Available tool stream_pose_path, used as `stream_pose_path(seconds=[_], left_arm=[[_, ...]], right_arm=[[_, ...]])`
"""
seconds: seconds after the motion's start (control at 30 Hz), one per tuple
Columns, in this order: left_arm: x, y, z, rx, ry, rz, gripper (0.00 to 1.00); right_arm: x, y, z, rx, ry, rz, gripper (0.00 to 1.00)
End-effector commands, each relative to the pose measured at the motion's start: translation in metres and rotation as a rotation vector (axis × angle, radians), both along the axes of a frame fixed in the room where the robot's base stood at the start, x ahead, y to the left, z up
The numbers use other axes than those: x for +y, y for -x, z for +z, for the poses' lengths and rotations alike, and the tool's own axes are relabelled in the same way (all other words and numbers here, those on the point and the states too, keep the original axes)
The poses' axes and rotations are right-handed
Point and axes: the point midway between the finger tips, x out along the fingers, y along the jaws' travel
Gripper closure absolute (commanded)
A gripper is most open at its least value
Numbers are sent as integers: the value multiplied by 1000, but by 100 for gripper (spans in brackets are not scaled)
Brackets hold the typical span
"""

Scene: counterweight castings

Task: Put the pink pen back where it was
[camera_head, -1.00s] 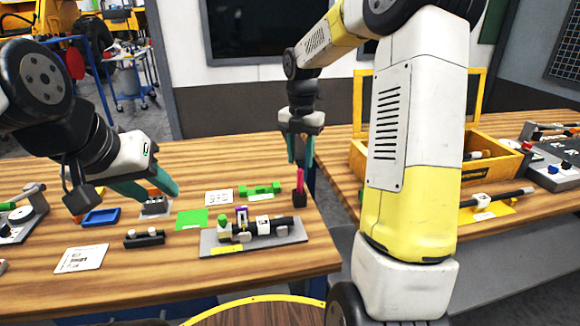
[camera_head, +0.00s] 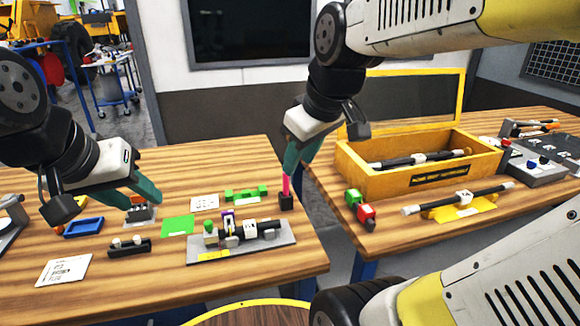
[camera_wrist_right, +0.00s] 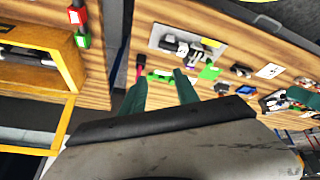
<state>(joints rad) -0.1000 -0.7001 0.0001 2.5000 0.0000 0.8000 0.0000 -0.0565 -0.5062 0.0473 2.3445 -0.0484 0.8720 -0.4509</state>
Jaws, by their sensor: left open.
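The pink pen (camera_head: 286,185) stands upright in a small black holder (camera_head: 286,202) at the right edge of the left table. It also shows in the right wrist view (camera_wrist_right: 139,66), close to the tip of one finger. My right gripper (camera_head: 296,160) is open beside and above the pen's top; in the right wrist view (camera_wrist_right: 160,88) its fingers are apart with nothing held between them. Its fingers hide the pen's upper end in the head view. My left gripper (camera_head: 143,194) is open above a small grey block with an orange part (camera_head: 140,210).
A grey tray (camera_head: 275,243) with a dark shaft assembly lies in front of the pen. A green mat (camera_head: 178,226), a blue tray (camera_head: 84,227) and a green piece (camera_head: 246,193) lie nearby. A yellow box (camera_head: 365,182) stands on the right table, across a gap.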

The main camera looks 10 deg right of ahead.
Motion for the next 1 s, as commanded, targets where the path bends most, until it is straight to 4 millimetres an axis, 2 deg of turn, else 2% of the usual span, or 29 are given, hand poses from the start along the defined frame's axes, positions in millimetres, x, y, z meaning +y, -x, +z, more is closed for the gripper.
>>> stream_pose_path(seconds=[0.03,0.1,0.3,1.0], left_arm=[[0,0,0,0,0,0,59],[0,0,0,0,0,0,59],[0,0,0,0,0,0,59],[0,0,0,0,0,0,59]], right_arm=[[1,14,-2,-15,-66,-100,63],[3,26,-5,-25,-155,-228,63],[5,42,-11,-28,-285,-406,63],[5,42,-11,-27,-292,-416,63]])
